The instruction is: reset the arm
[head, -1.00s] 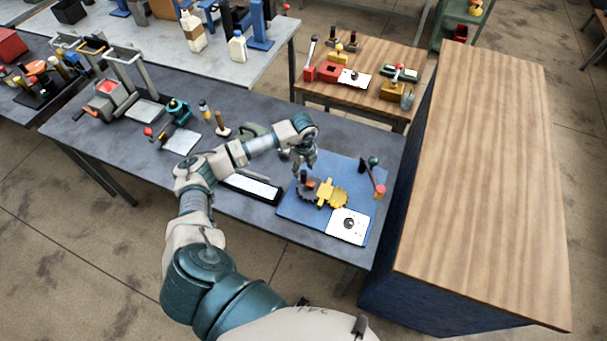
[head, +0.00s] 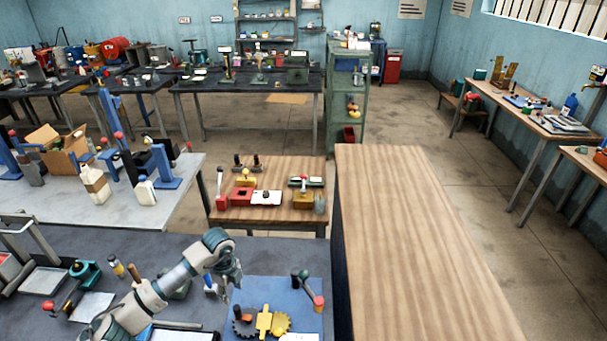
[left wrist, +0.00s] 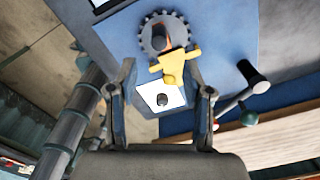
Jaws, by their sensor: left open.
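My left arm reaches in from the lower left in the head view. My left gripper (head: 231,282) hangs open and empty near the back left corner of a blue board (head: 290,292). In the left wrist view its two fingers stand wide apart (left wrist: 162,78), with nothing between them. Past them show a dark gear (left wrist: 160,34), a yellow piece (left wrist: 174,62) and a white plate with a dark knob (left wrist: 152,94). My right gripper is not in view.
A lever with a dark knob and a red part (head: 309,288) stands on the board's right side. A tall wood-topped block (head: 400,240) is close on the right. A small wooden table (head: 270,212) with red and yellow fixtures stands behind. White bottles (head: 95,184) stand at left.

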